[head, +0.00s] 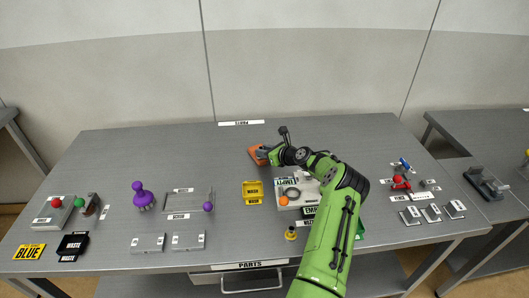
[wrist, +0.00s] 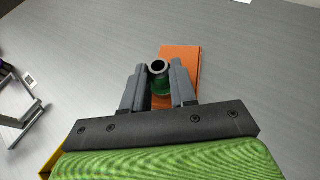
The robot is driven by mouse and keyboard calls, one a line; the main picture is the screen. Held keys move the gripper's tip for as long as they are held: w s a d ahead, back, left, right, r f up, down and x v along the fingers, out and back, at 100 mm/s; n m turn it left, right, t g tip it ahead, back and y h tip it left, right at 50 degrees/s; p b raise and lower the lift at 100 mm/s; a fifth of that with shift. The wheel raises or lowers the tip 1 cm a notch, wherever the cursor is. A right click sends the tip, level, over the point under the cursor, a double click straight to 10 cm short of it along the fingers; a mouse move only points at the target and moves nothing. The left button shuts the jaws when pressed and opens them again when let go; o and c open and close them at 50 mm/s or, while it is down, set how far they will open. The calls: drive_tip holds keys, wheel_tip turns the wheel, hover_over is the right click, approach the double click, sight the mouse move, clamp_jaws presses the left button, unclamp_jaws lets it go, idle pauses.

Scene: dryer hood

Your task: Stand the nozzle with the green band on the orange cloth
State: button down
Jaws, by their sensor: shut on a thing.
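The nozzle with the green band (wrist: 159,76) is between the two fingers of my gripper (wrist: 158,85) in the wrist view. Its round grey open end faces the camera, and the green band shows below it. My gripper is shut on it. The orange cloth (wrist: 182,60) lies under and just beyond the nozzle in the wrist view. In the head view the orange cloth (head: 255,159) lies at the back middle of the table, with my gripper (head: 264,152) over it. Whether the nozzle touches the cloth cannot be told.
A yellow tray (head: 253,193) stands in front of the cloth, and a white tray with an orange ball (head: 283,201) is beside my arm. A purple knobbed object (head: 143,196) stands to the left. The table is clear left of the cloth.

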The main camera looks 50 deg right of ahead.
drive_tip(key=c, duration=1.3)
unclamp_jaws()
drive_tip(key=shift+f, duration=0.1)
drive_tip(key=o, duration=0.4)
